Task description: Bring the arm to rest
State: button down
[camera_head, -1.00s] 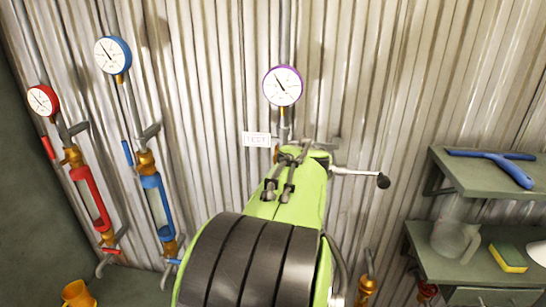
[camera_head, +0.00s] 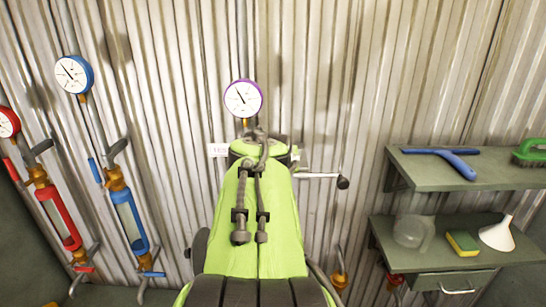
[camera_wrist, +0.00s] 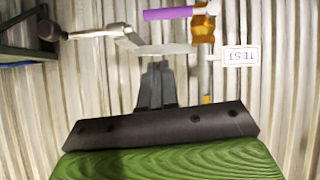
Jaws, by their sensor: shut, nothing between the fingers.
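My gripper (camera_wrist: 155,85) shows in the wrist view with its dark fingers together and empty. It points at the corrugated wall, close to a pipe with a brass fitting (camera_wrist: 203,28) and a purple handle (camera_wrist: 172,13). A grey metal lever (camera_wrist: 95,33) with a black knob lies across the view beyond the fingertips; I cannot tell whether they touch it. In the head view my green arm reaches up the middle toward the wall, below the purple-rimmed gauge (camera_head: 243,98), and hides the gripper.
A TEST label (camera_wrist: 240,57) is beside the pipe. At the left are a blue gauge (camera_head: 74,74), a red gauge (camera_head: 8,122) and red and blue sight tubes. At the right, two shelves hold a blue-handled tool (camera_head: 455,163), a green brush, a jug, a sponge (camera_head: 462,243) and a funnel (camera_head: 497,235).

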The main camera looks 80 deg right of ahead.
jog(key=v, duration=0.4)
jog(key=shift+a+r, duration=0.15)
jog(key=shift+a, duration=0.15)
jog(key=shift+w+d, duration=0.1)
